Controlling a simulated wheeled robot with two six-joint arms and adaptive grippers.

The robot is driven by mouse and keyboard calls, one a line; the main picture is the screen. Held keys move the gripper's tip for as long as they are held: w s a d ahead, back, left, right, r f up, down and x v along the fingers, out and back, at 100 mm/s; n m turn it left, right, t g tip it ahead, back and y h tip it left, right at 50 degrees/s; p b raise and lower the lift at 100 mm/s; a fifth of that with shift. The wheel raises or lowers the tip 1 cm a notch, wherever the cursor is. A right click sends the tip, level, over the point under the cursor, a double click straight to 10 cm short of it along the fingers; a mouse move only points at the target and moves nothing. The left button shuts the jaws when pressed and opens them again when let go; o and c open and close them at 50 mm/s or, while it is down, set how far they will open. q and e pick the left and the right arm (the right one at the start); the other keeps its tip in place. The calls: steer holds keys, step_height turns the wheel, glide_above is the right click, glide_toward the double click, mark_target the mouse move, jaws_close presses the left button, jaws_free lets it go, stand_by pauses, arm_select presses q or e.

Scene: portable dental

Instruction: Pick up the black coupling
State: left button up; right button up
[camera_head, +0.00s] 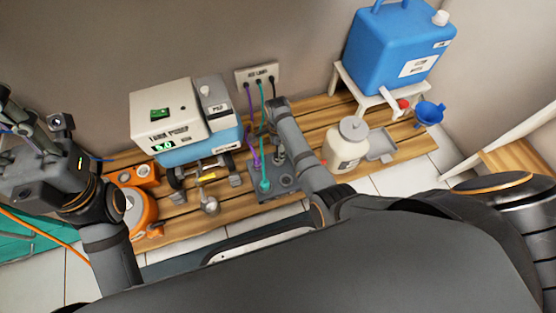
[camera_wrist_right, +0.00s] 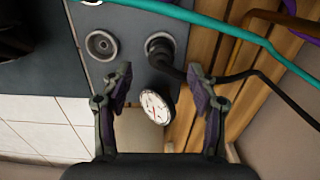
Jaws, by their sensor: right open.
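In the right wrist view the black coupling (camera_wrist_right: 160,50) sits at a round port on the grey panel (camera_wrist_right: 125,62), with a black hose running from it to the right. My right gripper (camera_wrist_right: 160,87) is open, its two fingers apart below the coupling in the picture. A white round gauge (camera_wrist_right: 153,107) shows between the fingers. In the head view the panel (camera_head: 268,197) lies on the wooden deck, and my right arm reaches over it; the right gripper is mostly hidden there. My left gripper (camera_head: 20,125) is at the far left, away from the panel; its jaw state is unclear.
A teal hose (camera_wrist_right: 225,27) crosses beside the coupling, and an empty round port (camera_wrist_right: 101,45) lies left of it. In the head view a teal connector (camera_head: 264,185) stands on the panel. A white jar (camera_head: 345,150) is to the right; a boxed unit (camera_head: 165,115) is behind left.

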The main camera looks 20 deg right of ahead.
step_height(320, 180, down, 6)
steer(key=b, duration=0.4)
steer(key=shift+d+r+b, duration=0.1)
steer(key=shift+b, duration=0.25)
steer(key=shift+r, duration=0.2)
steer(key=shift+c, duration=0.2)
jaws_close()
